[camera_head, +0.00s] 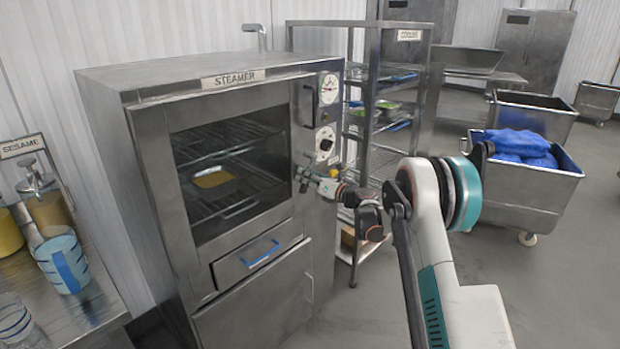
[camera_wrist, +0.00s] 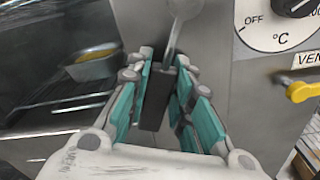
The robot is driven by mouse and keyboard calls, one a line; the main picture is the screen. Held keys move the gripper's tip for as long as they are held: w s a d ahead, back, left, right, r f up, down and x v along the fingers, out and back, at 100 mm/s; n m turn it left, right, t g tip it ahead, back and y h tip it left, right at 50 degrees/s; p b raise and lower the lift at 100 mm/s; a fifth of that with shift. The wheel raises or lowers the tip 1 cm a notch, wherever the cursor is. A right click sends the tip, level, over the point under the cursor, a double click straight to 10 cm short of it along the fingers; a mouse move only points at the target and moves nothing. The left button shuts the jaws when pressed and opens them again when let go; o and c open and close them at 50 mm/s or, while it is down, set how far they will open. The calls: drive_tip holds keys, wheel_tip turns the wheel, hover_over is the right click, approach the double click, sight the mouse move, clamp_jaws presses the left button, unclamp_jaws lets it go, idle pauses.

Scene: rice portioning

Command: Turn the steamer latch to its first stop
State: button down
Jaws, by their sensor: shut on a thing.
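The steamer (camera_head: 150,185) stands at the left centre in the head view, its glass door closed. The steamer latch shows in the wrist view as a metal lever (camera_wrist: 178,28) with a dark grip (camera_wrist: 156,100) hanging down. My gripper (camera_wrist: 168,88) has its teal-padded fingers on both sides of the dark grip and is shut on it. In the head view my gripper (camera_head: 308,176) is at the right edge of the steamer door, below the dial, and hides most of the latch there.
A temperature dial (camera_wrist: 283,20) and a yellow vent lever (camera_wrist: 302,92) are close to the right of my gripper. A yellow-filled pan (camera_head: 213,179) sits on a rack inside the steamer. A cooling rack (camera_head: 430,90) stands behind; a cart with blue bags (camera_head: 545,190) is at the right.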

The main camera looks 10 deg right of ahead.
sight(294, 171)
drive_tip(key=shift+s+a+r+m, duration=0.15)
drive_tip(key=shift+a+m, duration=0.1)
drive_tip(key=shift+m, duration=0.25)
drive_tip(key=shift+s+r+m, duration=0.65)
drive_tip(key=shift+r+m, duration=0.15)
drive_tip(key=shift+m, duration=0.2)
drive_tip(key=shift+a+r+m, duration=0.15)
drive_tip(key=shift+a+m, duration=0.15)
drive_tip(key=shift+w+a+f, duration=0.2)
drive_tip(key=shift+w+a, duration=0.05)
drive_tip(key=shift+a, duration=0.25)
drive_tip(key=shift+s+a+f, duration=0.1)
drive_tip(key=shift+m, duration=0.3)
drive_tip(key=c, duration=1.4)
unclamp_jaws()
